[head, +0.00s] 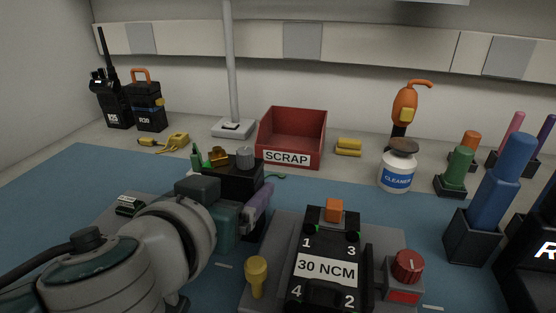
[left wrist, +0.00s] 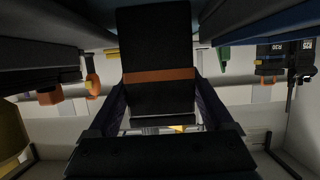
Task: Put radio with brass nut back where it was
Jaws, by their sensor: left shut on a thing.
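My left gripper (head: 238,198) is shut on a black radio (head: 230,177), holding it above the blue mat left of the middle. The radio's top shows a brass-coloured nut (head: 217,156), a grey knob (head: 245,157) and a green piece beside them. In the left wrist view the held radio (left wrist: 158,45) is a dark block with an orange band, between the gripper's fingers (left wrist: 160,110). My arm hides much of its lower part and the mat beneath. A grey pad with a small dark, green-lit label (head: 129,205) lies to its left. My right gripper is not in view.
A "30 NCM" fixture (head: 326,268) with a red knob stands right of the held radio. A red SCRAP bin (head: 291,137), pole base (head: 233,128), cleaner jar (head: 397,170) and two radios (head: 117,100) (head: 147,105) stand behind. Coloured tool holders (head: 473,236) crowd the right.

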